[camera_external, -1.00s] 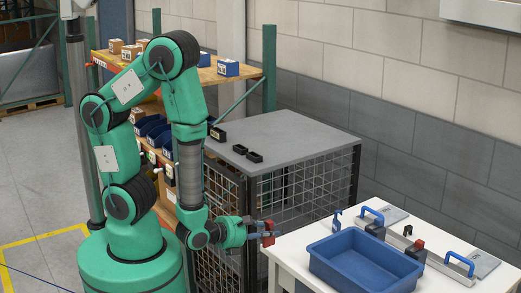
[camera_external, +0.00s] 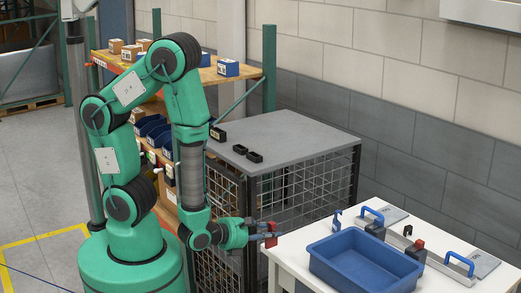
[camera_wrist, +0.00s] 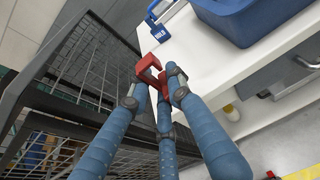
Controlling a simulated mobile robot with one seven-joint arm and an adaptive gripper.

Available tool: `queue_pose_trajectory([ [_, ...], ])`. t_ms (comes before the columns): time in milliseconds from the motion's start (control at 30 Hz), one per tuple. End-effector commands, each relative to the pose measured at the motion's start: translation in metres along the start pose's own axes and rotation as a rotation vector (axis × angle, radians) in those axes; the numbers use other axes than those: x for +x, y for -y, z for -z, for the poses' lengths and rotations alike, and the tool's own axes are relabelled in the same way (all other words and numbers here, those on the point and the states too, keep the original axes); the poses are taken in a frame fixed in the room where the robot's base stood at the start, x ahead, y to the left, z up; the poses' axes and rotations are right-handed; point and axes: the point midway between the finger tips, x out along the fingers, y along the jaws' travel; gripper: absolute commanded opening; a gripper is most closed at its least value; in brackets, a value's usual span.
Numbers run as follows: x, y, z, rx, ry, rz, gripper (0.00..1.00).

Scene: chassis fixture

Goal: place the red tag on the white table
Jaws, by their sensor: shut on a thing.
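The red tag (camera_external: 271,235) is held in my gripper (camera_external: 259,233), at the left edge of the white table (camera_external: 286,249). In the wrist view, the red tag (camera_wrist: 149,68) shows as a bent red piece between the tips of my gripper's blue fingers (camera_wrist: 160,88). The fingers are closed around it and hide part of it. The tag appears close to the left edge of the white table (camera_wrist: 197,55); I cannot tell whether it touches the table.
A blue bin (camera_external: 350,272) stands on the table to the right. A blue tag (camera_external: 337,222) is behind it, with blue handles and a red-and-dark block (camera_external: 418,246) along the back. A mesh cage with a grey top (camera_external: 290,128) stands left of the table. The table's left front corner is bare.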

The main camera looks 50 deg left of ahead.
Motion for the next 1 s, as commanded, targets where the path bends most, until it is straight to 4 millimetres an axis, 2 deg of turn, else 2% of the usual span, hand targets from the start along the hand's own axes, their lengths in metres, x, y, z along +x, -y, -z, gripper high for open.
queue_pose_trajectory([
  [600,0.105,0.04,-0.019,-0.001,0.001,-0.002,0.01],
  [800,0.123,0.048,-0.023,-0.001,0.001,-0.002,0.01],
  [1000,0.125,0.049,-0.024,0.0,0.0,-0.001,0.01],
])
